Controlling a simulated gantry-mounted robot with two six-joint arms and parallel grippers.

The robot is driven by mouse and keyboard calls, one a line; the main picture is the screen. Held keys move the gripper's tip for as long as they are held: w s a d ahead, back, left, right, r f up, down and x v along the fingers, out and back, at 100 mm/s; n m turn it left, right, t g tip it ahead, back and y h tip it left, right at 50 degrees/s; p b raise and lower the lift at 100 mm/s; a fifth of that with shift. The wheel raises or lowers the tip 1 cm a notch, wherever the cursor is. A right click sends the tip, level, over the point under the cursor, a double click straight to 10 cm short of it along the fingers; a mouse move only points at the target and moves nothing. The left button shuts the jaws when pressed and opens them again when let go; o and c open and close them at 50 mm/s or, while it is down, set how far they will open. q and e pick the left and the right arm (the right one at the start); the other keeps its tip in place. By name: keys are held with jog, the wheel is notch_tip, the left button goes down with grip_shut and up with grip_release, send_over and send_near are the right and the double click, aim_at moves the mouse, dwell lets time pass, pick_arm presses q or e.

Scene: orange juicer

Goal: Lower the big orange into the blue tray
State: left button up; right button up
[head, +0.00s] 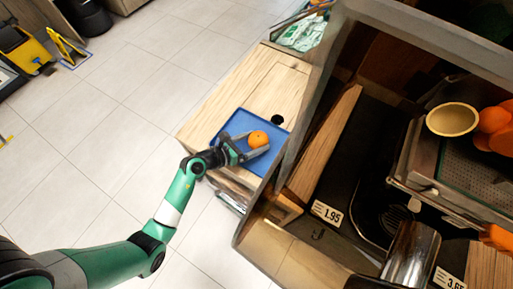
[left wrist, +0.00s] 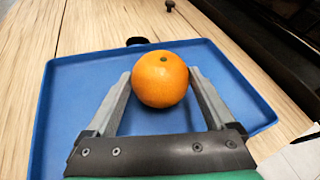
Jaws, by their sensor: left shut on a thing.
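The big orange (head: 258,139) is between the fingers of my left gripper (head: 250,148), over the blue tray (head: 231,126). In the left wrist view the orange (left wrist: 160,79) sits between the two grey fingertips of the gripper (left wrist: 160,85), which is shut on it. The blue tray (left wrist: 70,100) lies behind and around the orange in that view. I cannot tell whether the orange touches the tray floor. My right gripper is not in view.
The tray lies on a wooden counter (head: 285,82), beside the juicer cabinet's wall on the right. A green-and-white bag (head: 303,32) is at the counter's far end. Open tiled floor lies left.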

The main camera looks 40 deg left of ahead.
pick_arm(q)
jog(key=o, duration=1.2)
jog(key=shift+o, duration=0.2)
jog(key=p+v, duration=0.4)
jog(key=v, duration=0.7)
jog(key=shift+r, duration=0.15)
jog(key=shift+s, duration=0.25)
